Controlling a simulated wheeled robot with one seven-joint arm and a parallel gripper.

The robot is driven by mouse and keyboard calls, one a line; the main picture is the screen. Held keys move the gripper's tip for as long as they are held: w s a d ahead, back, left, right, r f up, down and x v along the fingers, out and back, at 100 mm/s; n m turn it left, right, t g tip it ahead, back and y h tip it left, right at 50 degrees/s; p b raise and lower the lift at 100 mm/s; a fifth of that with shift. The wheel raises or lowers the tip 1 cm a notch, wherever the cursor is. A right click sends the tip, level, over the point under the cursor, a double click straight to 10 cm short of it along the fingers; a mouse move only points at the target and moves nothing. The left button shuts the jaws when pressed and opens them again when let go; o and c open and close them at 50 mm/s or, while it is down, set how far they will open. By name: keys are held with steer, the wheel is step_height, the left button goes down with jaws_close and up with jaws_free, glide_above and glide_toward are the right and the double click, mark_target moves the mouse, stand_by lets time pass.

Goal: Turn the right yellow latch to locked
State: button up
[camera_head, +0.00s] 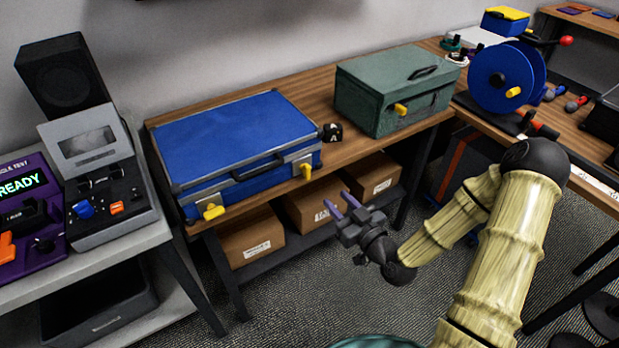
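A closed blue case (235,135) with grey edges lies on the wooden bench. Its right yellow latch (306,171) sits on a grey plate at the front right and hangs roughly upright. Its left yellow latch (213,212) sits at the front left and lies more sideways. My gripper (340,203) is in front of the bench, below and right of the right latch, apart from it. Its two purple fingers are spread with a gap between them, and nothing shows between them.
A green box (385,85) with a yellow latch (400,109) and a small black cube (332,132) stand right of the case. Cardboard boxes (316,203) sit on the shelf below. A blue reel (502,78) stands farther right. Open floor lies before the bench.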

mark_target(309, 170)
steer(key=x, duration=1.3)
steer(key=shift+w+a, duration=0.25)
steer(key=shift+c, duration=0.3)
jaws_close()
